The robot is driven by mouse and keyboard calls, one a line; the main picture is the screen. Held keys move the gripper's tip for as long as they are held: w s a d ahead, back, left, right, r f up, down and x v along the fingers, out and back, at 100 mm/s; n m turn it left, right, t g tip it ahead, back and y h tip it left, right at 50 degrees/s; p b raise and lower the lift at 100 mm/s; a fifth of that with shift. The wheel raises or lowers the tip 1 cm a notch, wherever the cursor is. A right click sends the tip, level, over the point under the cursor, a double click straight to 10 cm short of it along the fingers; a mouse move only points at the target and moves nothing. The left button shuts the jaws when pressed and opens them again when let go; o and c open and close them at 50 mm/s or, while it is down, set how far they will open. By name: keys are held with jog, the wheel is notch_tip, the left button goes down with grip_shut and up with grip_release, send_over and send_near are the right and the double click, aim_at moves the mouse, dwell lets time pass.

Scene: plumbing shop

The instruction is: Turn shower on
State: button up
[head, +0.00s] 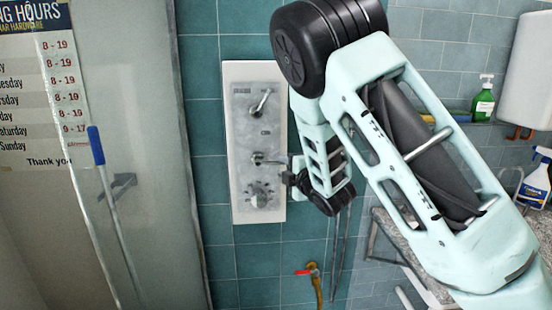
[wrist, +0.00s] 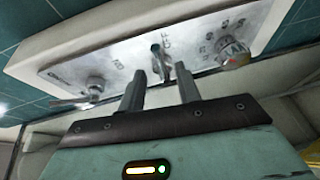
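The shower panel (head: 240,130) is a white-framed grey metal plate on the teal tiled wall. It has a top lever (head: 262,102), a middle lever (head: 270,160) and a round knob (head: 260,195) at the bottom. My gripper (head: 288,180) is at the panel's right side, near the middle lever. In the wrist view the fingers (wrist: 160,75) are spread apart, pointing at the middle lever (wrist: 156,58), which has ON and OFF lettering beside it. The lever shows between the fingertips; contact cannot be told. The knob (wrist: 233,52) is to the right there, the top lever (wrist: 88,92) left.
A glass screen (head: 135,130) with a blue-handled pole (head: 97,148) stands left of the panel. A red-handled tap (head: 312,270) is below it. A green soap bottle (head: 483,100) and a spray bottle (head: 535,182) are at the right, with a grey stone surface beneath my arm.

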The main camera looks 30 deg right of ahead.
aim_at(277, 164)
jog(key=w, duration=0.2)
jog(key=w+p, duration=0.1)
jog(key=w, duration=0.2)
jog(key=shift+w+f, duration=0.2)
jog(key=shift+w, duration=0.1)
grip_shut()
